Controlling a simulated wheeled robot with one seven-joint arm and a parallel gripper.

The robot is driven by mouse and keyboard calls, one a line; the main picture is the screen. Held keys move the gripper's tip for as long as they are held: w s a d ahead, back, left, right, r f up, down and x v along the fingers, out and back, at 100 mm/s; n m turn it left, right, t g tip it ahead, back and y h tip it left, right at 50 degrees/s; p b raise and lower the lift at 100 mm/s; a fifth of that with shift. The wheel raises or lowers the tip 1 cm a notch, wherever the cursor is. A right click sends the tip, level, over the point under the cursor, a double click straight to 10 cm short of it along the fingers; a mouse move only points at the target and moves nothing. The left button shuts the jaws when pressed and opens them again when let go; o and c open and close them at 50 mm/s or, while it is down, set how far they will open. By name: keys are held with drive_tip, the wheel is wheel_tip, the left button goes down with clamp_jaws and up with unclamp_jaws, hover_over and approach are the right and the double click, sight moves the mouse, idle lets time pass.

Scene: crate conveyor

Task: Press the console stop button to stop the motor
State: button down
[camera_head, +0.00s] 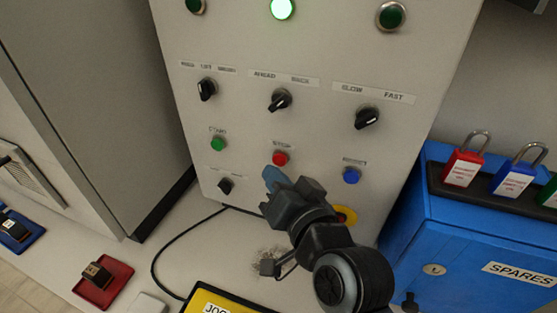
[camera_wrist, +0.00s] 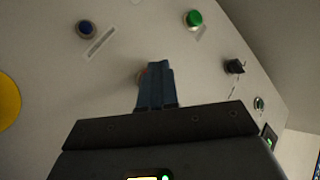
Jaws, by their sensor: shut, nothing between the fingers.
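The red stop button (camera_head: 280,158) sits in the middle of the lower button row on the pale console (camera_head: 240,120), under a small label. My gripper (camera_head: 270,176) is shut and empty, its blue fingertips just below the red button in the head view. A green lamp (camera_head: 282,8) at the top of the console is lit.
A green start button (camera_head: 218,144) and a blue button (camera_head: 351,176) flank the red one. Black selector knobs (camera_head: 279,100) sit above. A yellow-ringed button (camera_head: 346,215) is partly behind my arm. A blue spares box (camera_head: 450,240) with padlocks stands at right.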

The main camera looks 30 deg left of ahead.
drive_tip(key=shift+w+a, duration=0.1)
drive_tip(key=shift+w, duration=0.2)
drive_tip(key=shift+w, duration=0.45)
idle(0.7)
drive_tip(key=shift+s, duration=0.85)
drive_tip(key=shift+s, duration=0.1)
drive_tip(key=shift+s+d+p, duration=0.25)
drive_tip(key=shift+s+p, duration=0.15)
drive_tip(key=shift+s, duration=0.4)
drive_tip(key=shift+s+d+p, duration=0.2)
drive_tip(key=shift+s+p, duration=0.2)
drive_tip(key=shift+s, duration=0.35)
drive_tip(key=shift+s+d+p, duration=0.25)
drive_tip(key=shift+s+p, duration=0.15)
drive_tip(key=shift+s, duration=0.4)
